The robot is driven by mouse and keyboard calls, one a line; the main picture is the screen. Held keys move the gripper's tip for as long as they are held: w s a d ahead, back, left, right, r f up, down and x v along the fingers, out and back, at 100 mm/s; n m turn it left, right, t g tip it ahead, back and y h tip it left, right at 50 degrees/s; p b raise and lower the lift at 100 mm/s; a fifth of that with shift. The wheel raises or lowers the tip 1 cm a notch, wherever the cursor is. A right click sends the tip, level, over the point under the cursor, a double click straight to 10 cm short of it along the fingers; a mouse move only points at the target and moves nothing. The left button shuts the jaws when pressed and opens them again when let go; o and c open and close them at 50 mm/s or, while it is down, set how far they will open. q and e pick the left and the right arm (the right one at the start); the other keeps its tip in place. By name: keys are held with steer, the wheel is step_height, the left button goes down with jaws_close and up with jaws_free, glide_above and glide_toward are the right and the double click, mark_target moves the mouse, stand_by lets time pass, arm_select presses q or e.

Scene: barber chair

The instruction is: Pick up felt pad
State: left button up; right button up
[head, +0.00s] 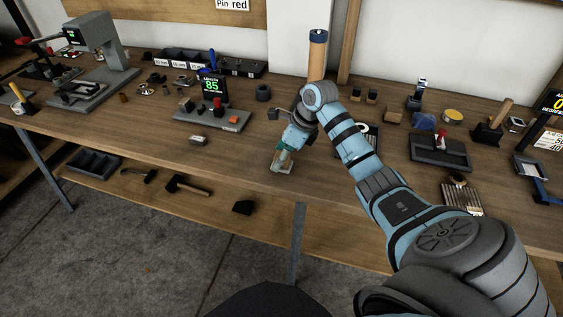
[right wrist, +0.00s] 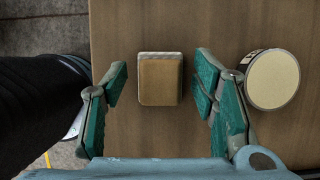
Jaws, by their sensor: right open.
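A small tan block with rounded corners and a pale band along one edge, which looks like the felt pad (right wrist: 160,80), lies on the wooden bench. In the head view the pad (head: 284,168) shows partly under my right gripper (head: 284,155), near the bench's front edge. My right gripper (right wrist: 160,98) also shows in the right wrist view. Its green fingers are open, one on each side of the pad, with a gap on both sides. Its fingertips partly hide the pad in the head view. My left gripper is not in view.
A round cream-topped object (right wrist: 272,79) stands close to one finger in the wrist view. A grey stand with a green "85" display (head: 211,88) is left of the gripper. A tall wooden cylinder (head: 316,62) stands behind it. Bench front left of the pad is mostly clear.

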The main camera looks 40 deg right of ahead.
steer(key=c, duration=1.2)
steer(key=shift+r, duration=0.1)
steer(key=shift+c, duration=0.2)
step_height(320, 180, up, 20)
steer(key=p, duration=0.9)
